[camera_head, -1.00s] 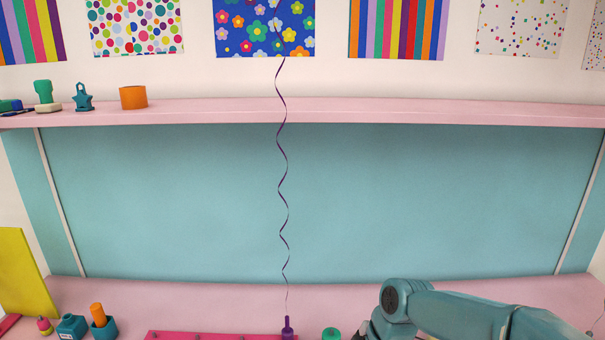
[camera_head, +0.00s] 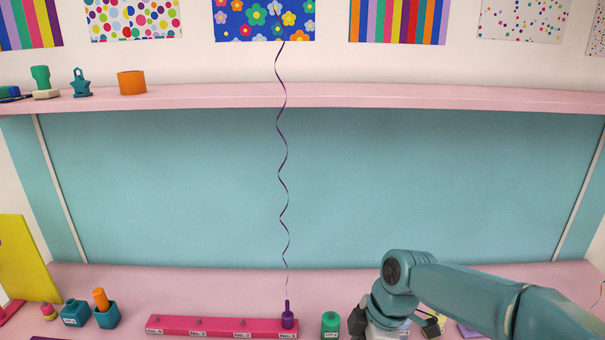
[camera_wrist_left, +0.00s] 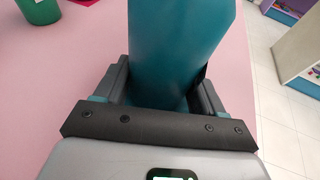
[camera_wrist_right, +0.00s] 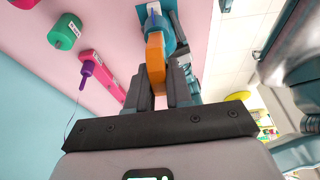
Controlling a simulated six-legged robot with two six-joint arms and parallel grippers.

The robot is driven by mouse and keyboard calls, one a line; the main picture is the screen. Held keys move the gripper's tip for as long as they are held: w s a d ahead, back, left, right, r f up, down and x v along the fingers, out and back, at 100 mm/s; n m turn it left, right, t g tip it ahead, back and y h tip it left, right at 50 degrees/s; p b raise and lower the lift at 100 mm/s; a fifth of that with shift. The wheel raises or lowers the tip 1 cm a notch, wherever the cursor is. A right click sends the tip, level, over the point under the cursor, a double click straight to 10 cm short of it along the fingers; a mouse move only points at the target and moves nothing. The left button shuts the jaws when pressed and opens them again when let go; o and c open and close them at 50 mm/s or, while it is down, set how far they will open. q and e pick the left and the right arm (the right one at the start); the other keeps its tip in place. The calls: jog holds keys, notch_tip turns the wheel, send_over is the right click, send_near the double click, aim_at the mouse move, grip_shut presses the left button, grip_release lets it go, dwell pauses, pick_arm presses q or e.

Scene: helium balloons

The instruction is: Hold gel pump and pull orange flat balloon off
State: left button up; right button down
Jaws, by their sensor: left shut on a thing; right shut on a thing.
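In the left wrist view my left gripper (camera_wrist_left: 160,92) is shut around a large smooth teal body, the gel pump (camera_wrist_left: 183,45). Its top and lower ends are cut off there. In the right wrist view my right gripper (camera_wrist_right: 158,78) is shut on the orange flat balloon (camera_wrist_right: 155,52), which stands up between the fingertips. The balloon's far end lies against a teal and blue part; whether it is still around the nozzle I cannot tell. In the head view one of my arms comes in from the right, and neither held thing shows clearly.
A pink rack (camera_head: 215,327) with pegs lies on the pink bench, with a purple weight (camera_head: 288,316) on a curly ribbon (camera_head: 283,170) at its right end. A green container (camera_head: 330,325) stands beside it. Teal pots (camera_head: 106,317) stand at left. A shelf (camera_head: 350,95) runs above.

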jog(key=shift+r, duration=2.45)
pick_arm(q)
jog(key=o, duration=1.3)
jog(key=shift+c, duration=0.2)
